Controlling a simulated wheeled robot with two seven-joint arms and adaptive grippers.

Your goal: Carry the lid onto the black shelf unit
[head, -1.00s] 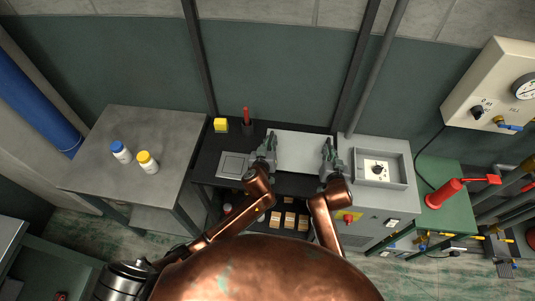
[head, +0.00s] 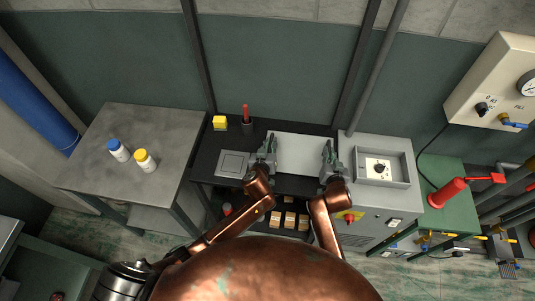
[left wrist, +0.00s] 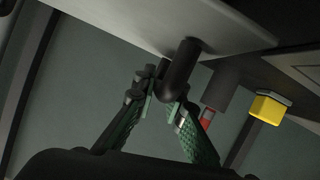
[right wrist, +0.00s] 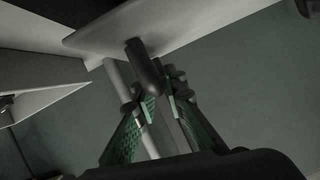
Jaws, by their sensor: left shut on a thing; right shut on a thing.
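The lid (head: 300,154) is a flat light grey panel over the right part of the black shelf unit (head: 207,161). It also shows in the left wrist view (left wrist: 150,22) and the right wrist view (right wrist: 185,25). My left gripper (head: 268,148) is shut on a black handle (left wrist: 181,68) at the lid's left end. My right gripper (head: 328,152) is shut on the other black handle (right wrist: 145,65) at its right end. I cannot tell from the head view whether the lid touches the shelf top.
A yellow block (head: 220,122), a dark cup with a red tool (head: 246,118) and a grey square plate (head: 233,164) are on the shelf top. A grey machine (head: 381,165) stands close on the right. A grey table (head: 150,125) with two bottles is on the left.

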